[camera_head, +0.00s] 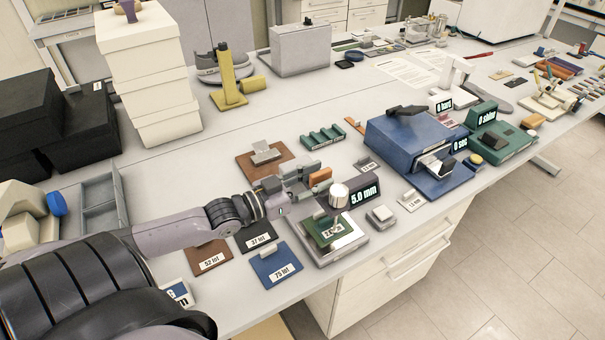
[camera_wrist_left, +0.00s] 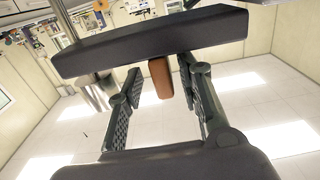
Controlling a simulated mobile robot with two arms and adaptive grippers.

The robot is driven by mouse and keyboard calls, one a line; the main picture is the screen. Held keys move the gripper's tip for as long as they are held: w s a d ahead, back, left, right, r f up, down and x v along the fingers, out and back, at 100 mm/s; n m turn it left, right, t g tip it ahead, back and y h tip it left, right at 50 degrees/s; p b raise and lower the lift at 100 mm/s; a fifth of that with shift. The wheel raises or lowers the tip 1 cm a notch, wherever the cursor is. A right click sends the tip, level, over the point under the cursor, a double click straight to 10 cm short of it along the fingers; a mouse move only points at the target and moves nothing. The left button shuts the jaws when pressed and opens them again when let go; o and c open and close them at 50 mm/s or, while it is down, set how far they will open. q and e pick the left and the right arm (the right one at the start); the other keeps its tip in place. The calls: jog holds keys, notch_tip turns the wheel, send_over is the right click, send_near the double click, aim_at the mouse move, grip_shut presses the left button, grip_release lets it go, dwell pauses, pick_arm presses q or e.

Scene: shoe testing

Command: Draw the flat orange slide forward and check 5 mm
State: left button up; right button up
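The orange slide (camera_head: 320,178) is a small block on the thickness gauge, just beyond my left gripper (camera_head: 298,180). The gauge's display (camera_head: 364,195) reads 5.0 mm. A silver cylinder (camera_head: 338,194) stands above a green labelled plate (camera_head: 325,231) on the gauge's grey base (camera_head: 340,250); the plate's label is partly hidden. My left gripper is in front of the gauge, its fingers apart. My right gripper is not in view.
Labelled plates lie close by: brown 52 lot (camera_head: 210,257), black 37 lot (camera_head: 257,237) and blue 75 lot (camera_head: 276,266). A blue machine (camera_head: 408,145) stands to the right, a green rack (camera_head: 322,137) behind. White boxes (camera_head: 150,75) are stacked at the back left.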

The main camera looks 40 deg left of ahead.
aim_at(311, 181)
pick_arm(q)
jog(key=shift+v, duration=3)
